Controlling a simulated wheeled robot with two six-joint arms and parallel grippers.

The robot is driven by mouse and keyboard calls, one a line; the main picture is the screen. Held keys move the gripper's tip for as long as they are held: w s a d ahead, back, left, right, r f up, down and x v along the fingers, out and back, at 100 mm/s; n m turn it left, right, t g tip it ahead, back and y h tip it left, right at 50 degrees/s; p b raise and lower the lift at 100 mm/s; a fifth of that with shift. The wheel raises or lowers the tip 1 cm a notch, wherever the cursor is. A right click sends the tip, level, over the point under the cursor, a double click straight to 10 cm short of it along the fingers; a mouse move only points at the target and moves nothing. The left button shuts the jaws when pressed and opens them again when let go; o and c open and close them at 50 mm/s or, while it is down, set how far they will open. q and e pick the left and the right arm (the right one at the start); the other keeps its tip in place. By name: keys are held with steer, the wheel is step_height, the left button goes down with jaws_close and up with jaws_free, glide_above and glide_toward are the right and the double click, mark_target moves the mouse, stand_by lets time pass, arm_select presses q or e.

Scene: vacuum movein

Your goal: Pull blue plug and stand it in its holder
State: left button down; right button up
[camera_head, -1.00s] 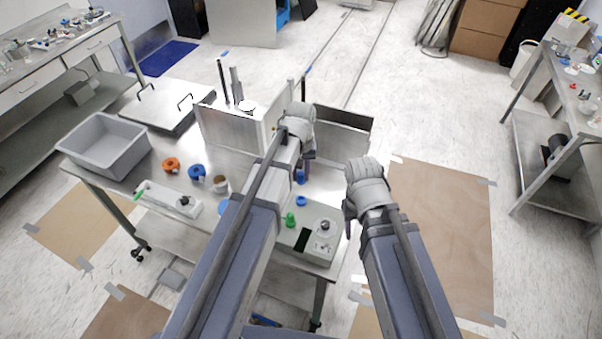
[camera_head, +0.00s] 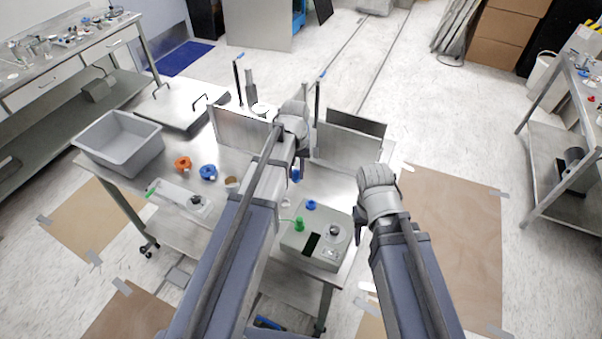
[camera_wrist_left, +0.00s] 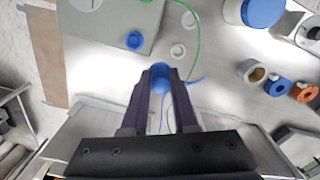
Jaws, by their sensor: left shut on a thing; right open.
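The blue plug (camera_head: 295,175) is between the fingertips of my left gripper (camera_head: 297,168), apart from the grey box. In the left wrist view the blue plug (camera_wrist_left: 160,76) sits between the two dark fingertips (camera_wrist_left: 161,80), which are shut on it, and a blue cord trails beside it. A blue socket-like piece (camera_head: 311,204) is on top of the grey box (camera_head: 290,240); it also shows in the left wrist view (camera_wrist_left: 134,40). My right gripper (camera_head: 362,220) is open and empty, right of the table. I cannot tell which piece is the plug's holder.
A green plug (camera_head: 299,224) stands on the grey box. An orange ring (camera_head: 183,163), a blue ring (camera_head: 208,172) and a brown cup (camera_head: 231,183) stand left of my left arm. A grey bin (camera_head: 120,140) is at the table's left. Upright panels (camera_head: 345,145) stand behind my left gripper.

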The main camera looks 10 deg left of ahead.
arm_select(q)
steer(key=shift+w+a, duration=0.2)
steer(key=shift+a, duration=0.6)
steer(key=shift+w+a, duration=0.2)
steer(key=shift+a, duration=0.55)
steer(key=shift+w+a, duration=0.2)
steer(key=shift+a, duration=0.6)
steer(key=shift+f+b, duration=6.4)
steer(key=shift+f+b, duration=0.9)
steer(key=shift+f+b, duration=0.35)
steer(key=c, duration=0.6)
jaws_free()
steer(key=shift+o, duration=0.3)
